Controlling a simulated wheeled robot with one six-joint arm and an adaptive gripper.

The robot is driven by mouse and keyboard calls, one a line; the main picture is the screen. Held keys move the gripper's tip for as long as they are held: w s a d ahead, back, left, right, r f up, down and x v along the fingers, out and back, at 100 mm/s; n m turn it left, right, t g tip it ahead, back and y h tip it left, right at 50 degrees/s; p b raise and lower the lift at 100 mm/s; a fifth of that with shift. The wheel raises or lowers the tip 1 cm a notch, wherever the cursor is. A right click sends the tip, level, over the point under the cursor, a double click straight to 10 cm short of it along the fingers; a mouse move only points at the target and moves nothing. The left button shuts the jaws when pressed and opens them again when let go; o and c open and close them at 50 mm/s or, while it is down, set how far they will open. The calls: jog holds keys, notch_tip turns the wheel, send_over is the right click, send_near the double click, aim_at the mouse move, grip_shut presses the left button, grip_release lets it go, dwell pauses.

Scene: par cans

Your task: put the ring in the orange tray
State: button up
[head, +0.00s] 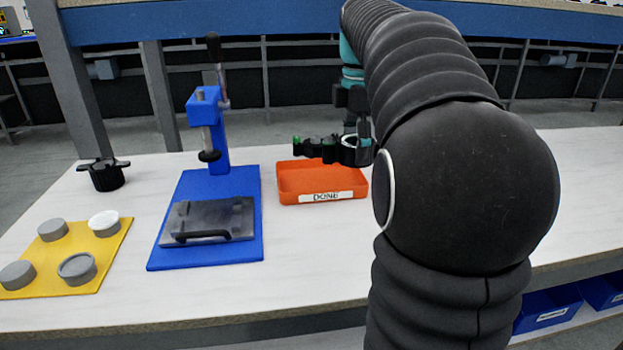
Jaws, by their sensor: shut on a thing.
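The orange tray (289,197) sits on the white bench right of the blue press and carries a white label reading "DONE". Its inside looks empty where I can see it. My gripper (306,150) is dark with green spots and lies roughly level, pointing left, over the back part of the tray. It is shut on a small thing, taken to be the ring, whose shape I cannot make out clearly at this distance. No loose ring shows on the bench. My own arm hides the area just right of the tray.
A blue press (219,180) with a grey plate (208,221) stands left of the tray. A yellow board (55,272) with several round grey pieces, one white-topped, lies front left. The bench in front of the tray is clear.

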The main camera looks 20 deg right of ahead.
jog(key=shift+w+d+f, duration=0.1)
jog(key=shift+d, duration=0.05)
send_over(319, 183)
notch_tip(319, 183, down, 7)
jog(key=shift+r, duration=0.15)
jog(key=shift+f+b, duration=0.35)
jog(key=shift+f, duration=1.65)
jog(key=shift+f, duration=0.15)
jog(key=o, duration=1.1)
notch_tip(319, 183, up, 12)
jog(key=p, duration=0.2)
jog(key=shift+p, duration=0.3)
